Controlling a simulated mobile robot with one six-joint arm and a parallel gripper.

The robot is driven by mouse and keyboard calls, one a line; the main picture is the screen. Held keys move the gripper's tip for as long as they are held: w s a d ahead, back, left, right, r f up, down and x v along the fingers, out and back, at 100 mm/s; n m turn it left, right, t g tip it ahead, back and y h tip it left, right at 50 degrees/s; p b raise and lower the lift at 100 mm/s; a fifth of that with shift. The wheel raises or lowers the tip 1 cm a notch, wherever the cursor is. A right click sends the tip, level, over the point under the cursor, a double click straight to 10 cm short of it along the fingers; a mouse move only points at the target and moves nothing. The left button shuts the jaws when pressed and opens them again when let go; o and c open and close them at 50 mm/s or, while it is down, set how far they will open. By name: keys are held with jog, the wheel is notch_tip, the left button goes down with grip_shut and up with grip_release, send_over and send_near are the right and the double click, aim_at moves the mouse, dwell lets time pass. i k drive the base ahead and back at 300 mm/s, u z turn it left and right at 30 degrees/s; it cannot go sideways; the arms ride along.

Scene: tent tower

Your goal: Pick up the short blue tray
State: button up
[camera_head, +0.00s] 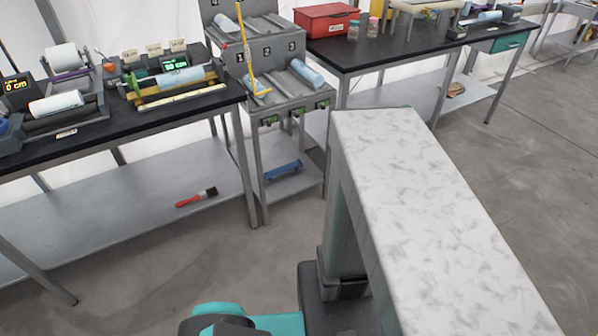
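A short blue tray (284,171) lies on the lower shelf of the grey rack in the left middle of the head view. It is small in the picture and lies at a slant, under the rack's numbered slots. No gripper touches it. My gripper is not in view.
The grey rack (283,97) holds pale blue rolls and a yellow tool in its slots. A black-topped table (120,118) with devices stands to its left, a red brush (196,197) on its lower shelf. Another black-topped table (388,56) bears a red box (326,20). Grey floor (150,275) is open in front.

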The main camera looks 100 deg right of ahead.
aim_at(268, 176)
jog(key=u, duration=0.15)
jog(key=k, duration=0.85)
jog(key=z, duration=1.7)
jog(key=i, duration=1)
jog(key=z, duration=0.05)
